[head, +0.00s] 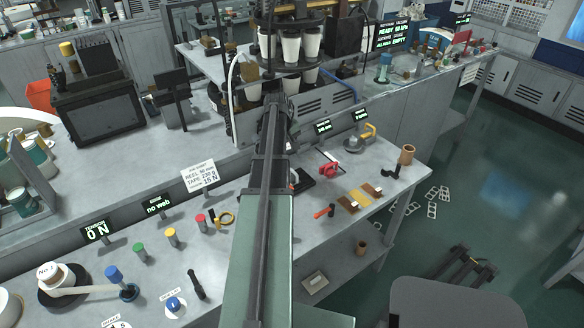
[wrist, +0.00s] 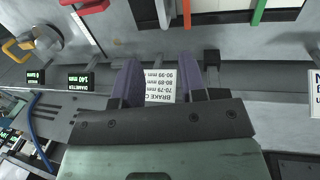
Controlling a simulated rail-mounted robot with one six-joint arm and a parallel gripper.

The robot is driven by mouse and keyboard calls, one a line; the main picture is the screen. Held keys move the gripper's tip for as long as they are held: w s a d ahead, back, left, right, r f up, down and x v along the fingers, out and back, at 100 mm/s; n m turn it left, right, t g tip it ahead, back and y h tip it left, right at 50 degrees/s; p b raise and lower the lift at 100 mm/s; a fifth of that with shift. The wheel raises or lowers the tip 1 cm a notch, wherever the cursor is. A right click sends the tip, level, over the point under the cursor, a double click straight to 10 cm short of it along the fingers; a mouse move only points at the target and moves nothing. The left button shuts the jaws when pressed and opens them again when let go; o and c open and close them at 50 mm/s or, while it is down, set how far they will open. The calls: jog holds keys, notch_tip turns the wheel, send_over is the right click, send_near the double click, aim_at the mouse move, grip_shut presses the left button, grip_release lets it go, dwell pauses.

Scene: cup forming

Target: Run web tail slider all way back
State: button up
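I cannot single out the web tail slider for certain in either view. My gripper shows in the wrist view (wrist: 160,72) with its two purple fingers apart and nothing between them. In the head view my own arm covers the gripper and the bench middle. A red part (head: 328,169) stands on the bench right of my arm, beside a dark slotted piece. The "no web" display (head: 157,204) and the tension display reading 0 N (head: 96,231) stand on the left.
A yellow-handled clamp (head: 367,131) and small displays (head: 322,127) line the bench's back right. Paper cups (head: 291,46) hang in a rack behind my arm. Coloured knobs (head: 140,250) and a white reel (head: 55,275) stand at left. Open floor (head: 500,180) lies right.

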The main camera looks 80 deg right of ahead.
aim_at(293, 171)
jog(key=f+b, duration=0.3)
jog(key=s+f+b, duration=0.1)
jog(key=f+b, duration=0.3)
jog(key=d+f+b, duration=0.1)
jog(key=f+b, duration=0.2)
jog(key=b, duration=0.1)
jog(key=shift+s+d+f, duration=0.1)
jog(key=shift+s+f, duration=0.1)
jog(key=shift+f, duration=0.2)
jog(key=shift+r, duration=0.1)
grip_shut()
